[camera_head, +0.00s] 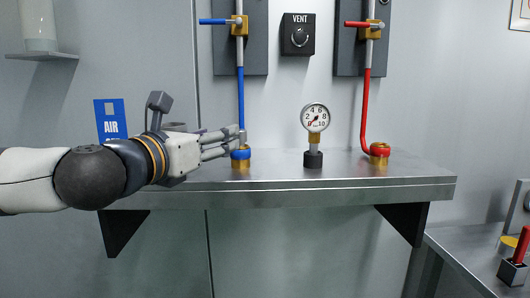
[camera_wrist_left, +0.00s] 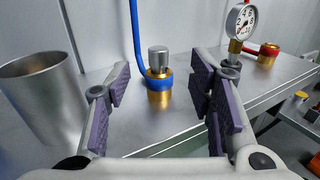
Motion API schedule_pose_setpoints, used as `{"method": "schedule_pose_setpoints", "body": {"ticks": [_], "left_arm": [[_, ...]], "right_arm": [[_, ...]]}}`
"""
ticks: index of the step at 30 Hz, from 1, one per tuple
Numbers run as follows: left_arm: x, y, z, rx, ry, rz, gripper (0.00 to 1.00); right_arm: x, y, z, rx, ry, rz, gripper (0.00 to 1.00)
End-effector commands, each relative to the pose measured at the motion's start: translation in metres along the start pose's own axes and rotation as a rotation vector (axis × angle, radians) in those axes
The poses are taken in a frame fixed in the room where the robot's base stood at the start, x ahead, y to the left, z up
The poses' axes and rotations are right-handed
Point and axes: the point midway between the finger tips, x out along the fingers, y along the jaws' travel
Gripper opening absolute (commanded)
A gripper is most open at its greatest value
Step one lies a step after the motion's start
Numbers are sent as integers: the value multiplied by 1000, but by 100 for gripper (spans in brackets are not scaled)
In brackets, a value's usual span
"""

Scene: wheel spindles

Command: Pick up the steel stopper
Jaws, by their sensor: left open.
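The steel stopper (camera_wrist_left: 158,57) is a short grey cylinder, upright on top of a brass port (camera_wrist_left: 160,97) with a blue ring, as the left wrist view shows. In the head view the fingers largely cover the stopper, above the blue-ringed port (camera_head: 241,163) on the steel shelf. My left gripper (camera_head: 238,138) comes in from the left, close to the stopper. In the left wrist view my open left gripper (camera_wrist_left: 160,82) has its two padded fingers spread, with the stopper framed between and ahead of them. Nothing is held. My right gripper is out of view.
A pressure gauge (camera_head: 315,117) and a red-ringed port (camera_head: 379,154) stand to the right on the shelf (camera_head: 330,181). A blue pipe (camera_head: 241,95) rises behind the stopper. A steel cup (camera_wrist_left: 42,100) stands at the left in the wrist view.

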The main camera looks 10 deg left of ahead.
Motion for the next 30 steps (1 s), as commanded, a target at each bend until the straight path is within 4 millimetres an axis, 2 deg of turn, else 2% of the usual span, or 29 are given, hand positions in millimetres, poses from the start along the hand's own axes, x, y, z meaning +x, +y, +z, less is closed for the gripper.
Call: {"method": "schedule_pose_setpoints", "body": {"ticks": [4, 11, 16, 19, 25, 30], "left_arm": [[35, -2, -2, 6, 4, -2, 49], [68, -1, -5, 8, 5, -4, 49], [100, 0, -8, 10, 5, -4, 49], [108, 0, -8, 8, 5, -5, 49], [109, 0, -8, 8, 5, -5, 49], [108, 0, -8, 8, 5, -5, 10]], "right_arm": [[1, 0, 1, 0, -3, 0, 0], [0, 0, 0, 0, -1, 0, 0], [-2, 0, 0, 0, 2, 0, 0], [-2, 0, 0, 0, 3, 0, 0], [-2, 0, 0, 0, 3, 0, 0], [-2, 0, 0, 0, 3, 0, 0]]}}
